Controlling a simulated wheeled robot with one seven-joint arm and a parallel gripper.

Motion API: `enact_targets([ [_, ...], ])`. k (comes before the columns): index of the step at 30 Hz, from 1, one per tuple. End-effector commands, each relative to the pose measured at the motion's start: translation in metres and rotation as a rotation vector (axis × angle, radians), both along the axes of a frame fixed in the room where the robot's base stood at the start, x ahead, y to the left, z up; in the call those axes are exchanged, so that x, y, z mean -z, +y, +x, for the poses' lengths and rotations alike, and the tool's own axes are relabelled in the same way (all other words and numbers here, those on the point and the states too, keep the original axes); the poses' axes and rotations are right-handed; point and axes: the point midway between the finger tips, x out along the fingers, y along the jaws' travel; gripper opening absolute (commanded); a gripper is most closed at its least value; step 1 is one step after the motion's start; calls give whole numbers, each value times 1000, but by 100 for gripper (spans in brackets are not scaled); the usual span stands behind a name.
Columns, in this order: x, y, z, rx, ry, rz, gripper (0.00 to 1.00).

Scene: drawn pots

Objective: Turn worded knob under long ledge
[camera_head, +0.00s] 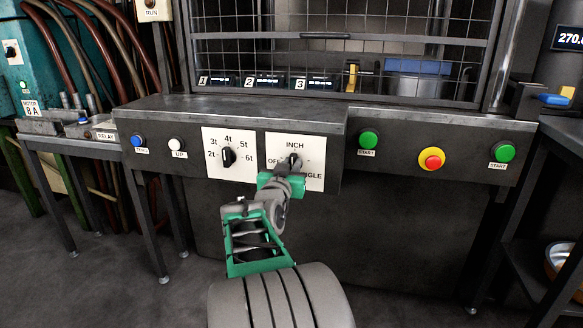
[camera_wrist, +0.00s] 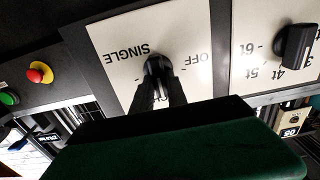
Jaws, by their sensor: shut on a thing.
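The worded knob (camera_head: 294,158) is small and dark, on a white plate marked INCH, OFF and SINGLE. The plate is on the front panel under the long grey ledge (camera_head: 235,112). My gripper (camera_head: 291,168) reaches it from below and hides part of the OFF and SINGLE words. In the wrist view, which is upside down, the dark fingers (camera_wrist: 160,86) are shut on the knob (camera_wrist: 157,65), between SINGLE and OFF. INCH is mostly hidden behind the fingers there. Where the knob points is hard to tell.
Left of the plate is a black knob (camera_head: 229,157) on a plate marked 2t to 6t. To the right are a green START button (camera_head: 368,138), a red button on yellow (camera_head: 432,158) and another green button (camera_head: 502,151). A wire-mesh guard (camera_head: 325,40) stands above the ledge.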

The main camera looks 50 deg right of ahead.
Motion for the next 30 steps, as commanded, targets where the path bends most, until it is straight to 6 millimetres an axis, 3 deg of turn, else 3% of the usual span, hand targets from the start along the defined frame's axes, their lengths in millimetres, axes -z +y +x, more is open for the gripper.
enact_targets([
  [5,1,0,0,0,3,1,0],
  [6,1,0,0,0,3,1,20],
  [14,0,0,0,0,2,0,40],
  [23,-1,6,-2,-2,1,0,40],
  [30,-3,49,-20,-5,2,-1,40],
])
